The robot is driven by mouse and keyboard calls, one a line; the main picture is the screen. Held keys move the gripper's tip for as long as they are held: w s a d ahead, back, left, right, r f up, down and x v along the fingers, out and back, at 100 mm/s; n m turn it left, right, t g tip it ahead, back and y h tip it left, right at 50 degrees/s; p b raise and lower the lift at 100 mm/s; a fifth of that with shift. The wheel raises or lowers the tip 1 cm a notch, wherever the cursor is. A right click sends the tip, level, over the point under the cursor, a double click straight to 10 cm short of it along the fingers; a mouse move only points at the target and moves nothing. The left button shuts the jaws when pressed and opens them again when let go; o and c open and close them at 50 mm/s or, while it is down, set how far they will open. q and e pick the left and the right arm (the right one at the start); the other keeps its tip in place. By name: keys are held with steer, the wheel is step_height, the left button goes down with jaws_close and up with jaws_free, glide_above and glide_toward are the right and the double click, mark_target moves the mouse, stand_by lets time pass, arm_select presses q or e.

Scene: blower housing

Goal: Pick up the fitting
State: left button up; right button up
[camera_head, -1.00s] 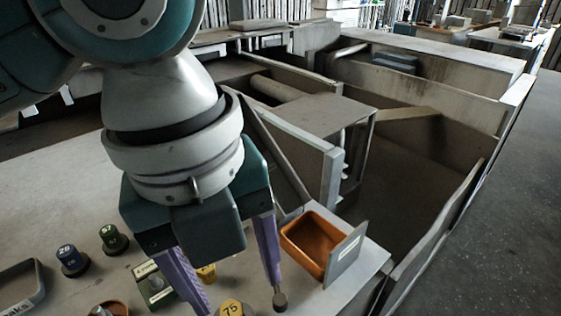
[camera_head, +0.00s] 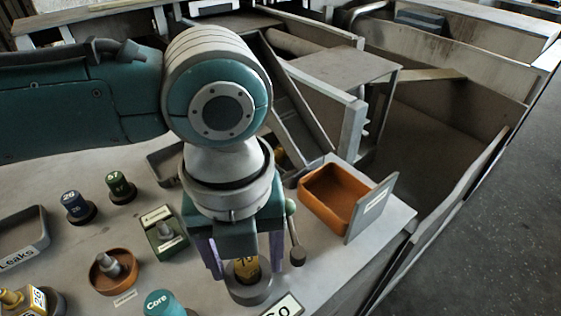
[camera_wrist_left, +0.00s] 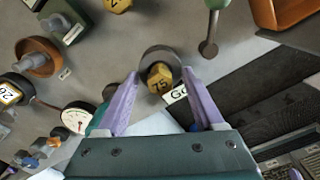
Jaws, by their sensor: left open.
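Two grey stepped metal pieces could be the fitting; I cannot tell which. One (camera_head: 118,264) stands in a round orange-brown dish (camera_head: 98,277); the other (camera_head: 168,235) sits on a small green block (camera_head: 156,247). Both also show at the upper left of the left wrist view, (camera_wrist_left: 38,59) and (camera_wrist_left: 64,23). My left gripper (camera_head: 246,262) points down, open, right of both. Its purple fingers, seen in the wrist view (camera_wrist_left: 160,75), stand apart with a yellow piece marked 75 (camera_wrist_left: 160,80) appearing between their tips. That piece stands on a grey round base. My right gripper is not in view.
An orange bin (camera_head: 315,203) with a grey plate stands right of the gripper, near a green-handled tool (camera_head: 297,256). Numbered blue (camera_head: 76,205) and green (camera_head: 118,186) pieces stand left. A Leaks tray (camera_head: 40,243), teal Core piece (camera_head: 162,304) and GO sign (camera_head: 285,306) lie around.

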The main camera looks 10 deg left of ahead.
arm_select(q)
steer(key=shift+f, duration=0.15)
jaws_close()
stand_by(0.4)
